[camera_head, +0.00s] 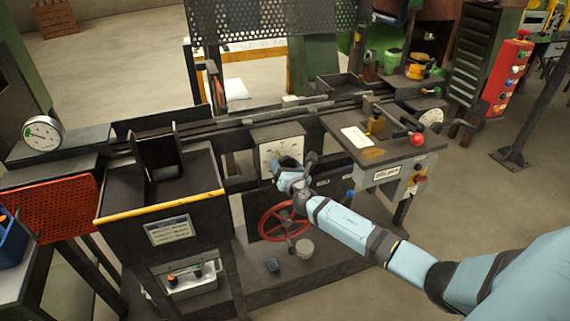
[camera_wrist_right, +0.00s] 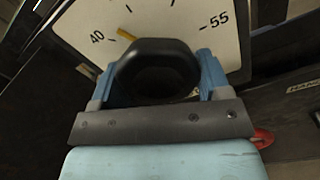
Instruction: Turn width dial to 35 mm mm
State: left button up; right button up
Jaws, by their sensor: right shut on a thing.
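The width dial has a pale scale plate (camera_head: 281,150) on the dark machine front, near the middle of the head view. In the right wrist view the scale plate (camera_wrist_right: 205,15) shows the numbers 40 and 55. A yellow pointer (camera_wrist_right: 127,34) shows next to the 40 mark, just above a black knob (camera_wrist_right: 155,68). My right gripper (camera_head: 290,172) is at the lower part of the dial and is shut on the knob, a blue finger on each side in the right wrist view (camera_wrist_right: 158,78). The other numbers are hidden or out of frame. My left gripper is out of view.
A red handwheel (camera_head: 283,221) sits just below my right gripper. A table with a red ball knob (camera_head: 416,139) and a control box (camera_head: 410,178) stands to the right. A black bin (camera_head: 160,200) with a yellow edge stands to the left.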

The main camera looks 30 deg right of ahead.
jog(key=n+p, duration=0.1)
jog(key=n, duration=0.2)
jog(key=shift+d+r, duration=0.1)
jog(key=n+p, duration=0.3)
jog(key=n, duration=0.1)
jog(key=shift+d, duration=0.15)
jog(key=n+p, duration=0.2)
jog(key=n, duration=0.2)
jog(key=shift+s, duration=0.1)
jog(key=shift+d+n+p, duration=0.1)
jog(key=shift+n+p, duration=0.45)
jog(key=shift+n, duration=0.35)
jog(key=o, duration=0.9)
